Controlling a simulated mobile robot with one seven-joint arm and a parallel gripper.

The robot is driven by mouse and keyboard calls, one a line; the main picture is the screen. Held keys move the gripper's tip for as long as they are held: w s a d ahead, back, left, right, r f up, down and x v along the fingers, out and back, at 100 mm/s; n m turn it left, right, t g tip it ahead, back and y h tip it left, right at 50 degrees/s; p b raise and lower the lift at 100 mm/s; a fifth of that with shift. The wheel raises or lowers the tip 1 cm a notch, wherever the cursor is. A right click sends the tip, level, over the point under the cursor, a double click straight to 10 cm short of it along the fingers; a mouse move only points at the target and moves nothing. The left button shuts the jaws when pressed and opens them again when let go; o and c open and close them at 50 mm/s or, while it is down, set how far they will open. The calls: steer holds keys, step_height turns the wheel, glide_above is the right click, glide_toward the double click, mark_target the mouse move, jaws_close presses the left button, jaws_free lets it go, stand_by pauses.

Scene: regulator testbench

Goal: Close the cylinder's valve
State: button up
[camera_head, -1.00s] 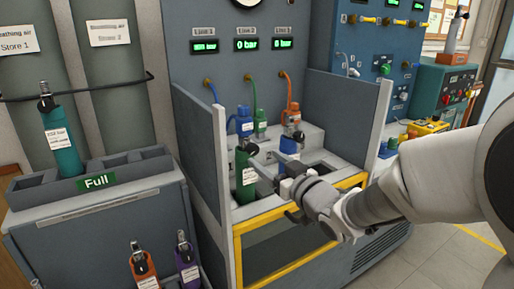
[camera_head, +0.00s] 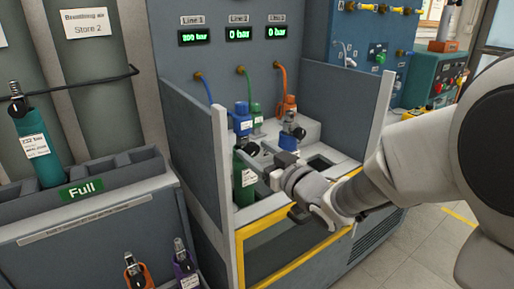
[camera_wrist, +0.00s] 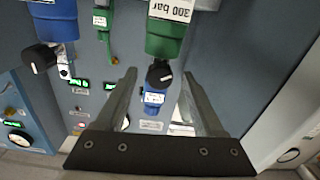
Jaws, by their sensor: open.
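A green cylinder (camera_head: 243,183) stands upright in the left slot of the bench. Its black valve knob (camera_head: 249,148) is at the top, just below a blue hose connector (camera_head: 243,118). My gripper (camera_head: 272,168) is just right of the cylinder's upper part. In the wrist view, which is upside down, my gripper (camera_wrist: 159,76) is open and empty. The black knob (camera_wrist: 158,74) appears between its fingertips, with the green body (camera_wrist: 166,30) above it. I cannot tell whether either finger touches the knob.
Grey side panels (camera_head: 190,140) flank the bench, and a yellow-edged front (camera_head: 290,262) is below. The Line 1 display (camera_head: 197,37) shows a pressure; Lines 2 and 3 read 0 bar.

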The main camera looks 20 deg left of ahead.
stand_by(0.3)
jaws_close()
steer(key=shift+m, duration=0.3)
steer(key=m+p, duration=0.2)
steer(key=m, duration=0.3)
steer(key=shift+w+r+p, duration=0.1)
steer(key=shift+r+p, duration=0.05)
steer(key=shift+p, duration=0.25)
steer(key=m+p, duration=0.4)
steer(key=m, duration=0.2)
steer(key=shift+m, duration=0.3)
steer(key=m+p, duration=0.5)
steer(key=m, duration=0.1)
steer(key=m+p, duration=0.4)
steer(key=m, duration=0.1)
steer(key=shift+m, duration=0.3)
steer(key=shift+f, duration=0.2)
